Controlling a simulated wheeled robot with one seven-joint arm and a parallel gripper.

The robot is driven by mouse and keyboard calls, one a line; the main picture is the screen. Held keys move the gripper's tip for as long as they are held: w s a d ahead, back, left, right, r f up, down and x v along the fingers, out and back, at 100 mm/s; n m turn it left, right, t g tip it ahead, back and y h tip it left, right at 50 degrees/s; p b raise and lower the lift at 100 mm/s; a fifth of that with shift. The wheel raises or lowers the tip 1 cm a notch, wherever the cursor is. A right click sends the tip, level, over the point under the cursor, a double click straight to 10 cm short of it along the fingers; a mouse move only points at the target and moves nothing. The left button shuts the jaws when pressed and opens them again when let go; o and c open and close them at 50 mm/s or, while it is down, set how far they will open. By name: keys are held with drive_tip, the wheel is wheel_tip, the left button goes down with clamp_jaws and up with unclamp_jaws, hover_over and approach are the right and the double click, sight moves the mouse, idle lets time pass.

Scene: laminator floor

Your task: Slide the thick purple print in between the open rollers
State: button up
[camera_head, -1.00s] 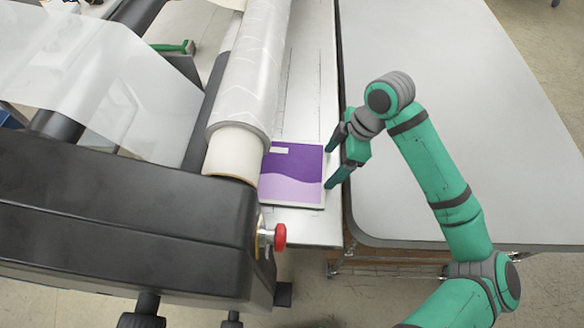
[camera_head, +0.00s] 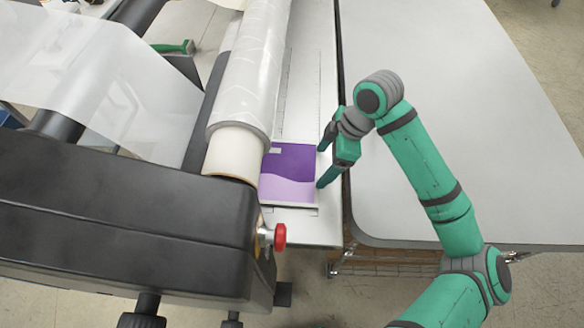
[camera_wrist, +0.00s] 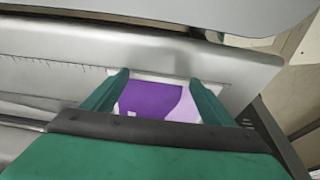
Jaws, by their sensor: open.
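The purple print (camera_head: 288,172) lies flat on the machine's feed table, dark purple at the back and pale lilac at the front. Its left edge is hidden by the film roll above it. The rollers' gap is hidden under that roll. My gripper (camera_head: 321,168) is open at the print's right edge, its two fingertips at or against that edge; I cannot tell if they touch. In the wrist view the print (camera_wrist: 150,99) shows between the open fingers of my gripper (camera_wrist: 164,84).
The laminator's black end housing (camera_head: 130,225) with a red knob (camera_head: 280,236) stands at the front left. The large film roll (camera_head: 245,85) overhangs the feed table (camera_head: 322,228). A wide grey table (camera_head: 450,110) is clear on the right.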

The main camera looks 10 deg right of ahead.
drive_tip(key=shift+a, duration=0.3)
drive_tip(key=shift+d, duration=0.25)
idle(0.4)
drive_tip(key=shift+s, duration=0.25)
drive_tip(key=shift+s+a, duration=0.15)
drive_tip(key=shift+s, duration=0.05)
drive_tip(key=shift+w+a, duration=0.2)
drive_tip(key=shift+a, duration=0.4)
drive_tip(key=shift+s+d, duration=0.2)
drive_tip(key=shift+d, duration=0.45)
idle(0.8)
drive_tip(key=v, duration=0.6)
idle(0.8)
drive_tip(key=shift+r, duration=0.1)
idle(0.4)
